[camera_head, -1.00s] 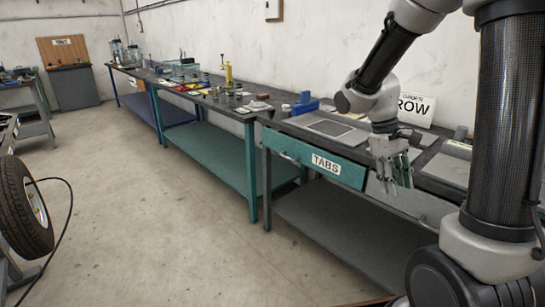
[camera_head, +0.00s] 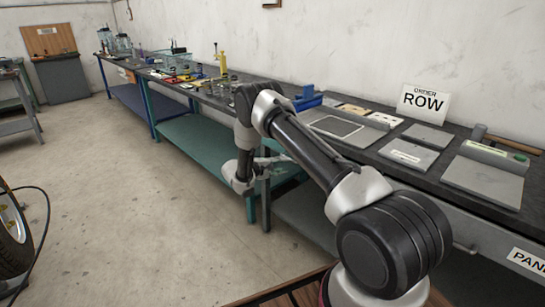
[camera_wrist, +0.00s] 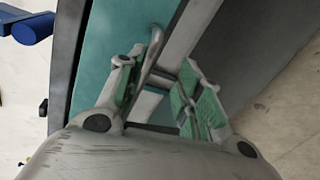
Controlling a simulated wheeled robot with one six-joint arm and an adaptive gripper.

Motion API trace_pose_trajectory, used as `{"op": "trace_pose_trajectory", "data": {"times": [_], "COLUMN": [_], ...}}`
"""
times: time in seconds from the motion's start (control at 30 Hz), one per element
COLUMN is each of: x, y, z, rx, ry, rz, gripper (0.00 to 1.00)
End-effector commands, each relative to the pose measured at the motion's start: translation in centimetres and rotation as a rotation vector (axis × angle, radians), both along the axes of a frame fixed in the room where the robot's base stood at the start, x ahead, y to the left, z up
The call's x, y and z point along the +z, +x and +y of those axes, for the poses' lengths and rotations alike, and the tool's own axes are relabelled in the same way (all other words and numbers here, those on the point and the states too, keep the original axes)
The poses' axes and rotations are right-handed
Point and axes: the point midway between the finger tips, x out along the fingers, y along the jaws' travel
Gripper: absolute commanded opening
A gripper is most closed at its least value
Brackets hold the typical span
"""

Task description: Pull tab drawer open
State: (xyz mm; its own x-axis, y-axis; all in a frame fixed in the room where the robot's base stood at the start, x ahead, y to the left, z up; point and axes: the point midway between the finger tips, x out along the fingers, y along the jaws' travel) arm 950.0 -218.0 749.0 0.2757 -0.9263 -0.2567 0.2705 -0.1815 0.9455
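The tab drawer's teal front (camera_wrist: 112,38) shows in the wrist view, with a thin metal handle (camera_wrist: 152,50) standing off it. My gripper (camera_wrist: 165,82) is open, with green-padded fingers on either side of the handle. The handle lies close to the left finger; I cannot tell whether they touch. In the head view my gripper (camera_head: 270,160) is small, at the bench's left front corner. My arm hides the drawer front and its TABS label there.
A drawer labelled PAN… (camera_head: 527,262) is at the right. A teal-shelved bench (camera_head: 205,143) stands to the left.

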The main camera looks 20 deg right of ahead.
Motion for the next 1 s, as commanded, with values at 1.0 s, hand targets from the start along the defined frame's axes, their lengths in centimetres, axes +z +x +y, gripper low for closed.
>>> {"op": "trace_pose_trajectory", "data": {"times": [1.0], "x": [-0.3], "y": [4.1], "z": [-6.5], "rx": [0.011], "ry": [0.017], "rz": [-0.206], "gripper": [0.35]}}
